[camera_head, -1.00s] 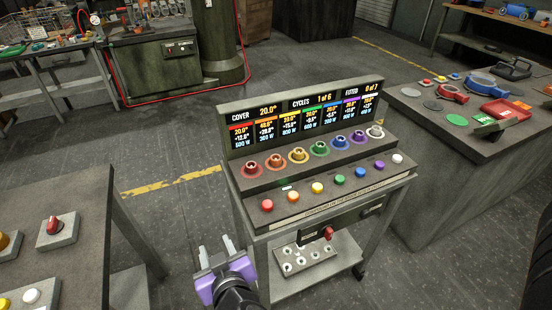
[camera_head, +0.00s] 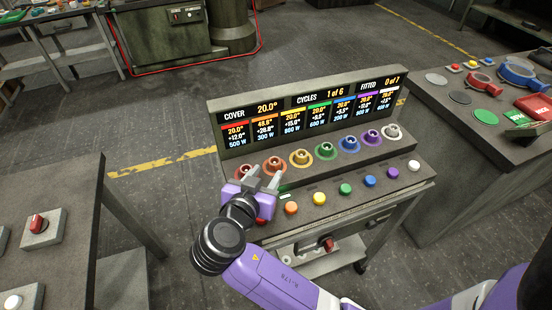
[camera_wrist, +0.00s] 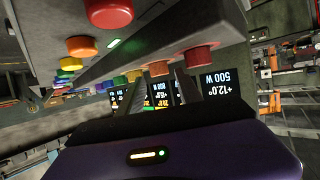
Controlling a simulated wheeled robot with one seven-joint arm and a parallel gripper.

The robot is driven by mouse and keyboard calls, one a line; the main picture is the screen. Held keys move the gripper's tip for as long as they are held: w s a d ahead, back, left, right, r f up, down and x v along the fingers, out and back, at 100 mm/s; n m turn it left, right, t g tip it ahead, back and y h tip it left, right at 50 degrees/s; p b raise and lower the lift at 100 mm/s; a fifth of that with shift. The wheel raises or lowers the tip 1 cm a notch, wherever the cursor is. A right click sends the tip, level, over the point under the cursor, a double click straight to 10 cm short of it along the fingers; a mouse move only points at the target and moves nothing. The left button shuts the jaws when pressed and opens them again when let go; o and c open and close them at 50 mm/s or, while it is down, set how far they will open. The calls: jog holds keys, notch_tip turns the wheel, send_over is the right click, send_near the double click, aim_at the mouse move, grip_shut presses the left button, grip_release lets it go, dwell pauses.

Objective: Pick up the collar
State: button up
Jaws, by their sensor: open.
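Several coloured ring-shaped pieces sit in a row on the upper step of the console. They look like collars, but I cannot tell which one the task means. The red ring (camera_head: 241,170) and orange ring (camera_head: 274,161) are nearest my gripper (camera_head: 264,180); the yellow ring (camera_head: 301,158) is to their right. My gripper is open and empty, its fingertips close in front of the red and orange rings and partly covering them. In the wrist view the open fingers (camera_wrist: 168,86) point at the step, with the red ring (camera_wrist: 198,58) beside them.
The console's display (camera_head: 310,110) rises behind the rings. Coloured buttons line the lower step, including an orange button (camera_head: 291,208). A bench with castings (camera_head: 450,160) stands at right, and another bench (camera_head: 70,210) at left. Open floor lies behind the console.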

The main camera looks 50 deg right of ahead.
aim_at(273, 165)
jog(key=x, duration=0.1)
jog(key=p+x, duration=0.1)
jog(key=x, duration=0.2)
jog(key=shift+d+r, duration=0.2)
jog(key=shift+d, duration=0.2)
jog(key=shift+w+d+f, duration=0.15)
jog(key=shift+d+f, duration=0.1)
jog(key=shift+d, duration=0.1)
grip_shut()
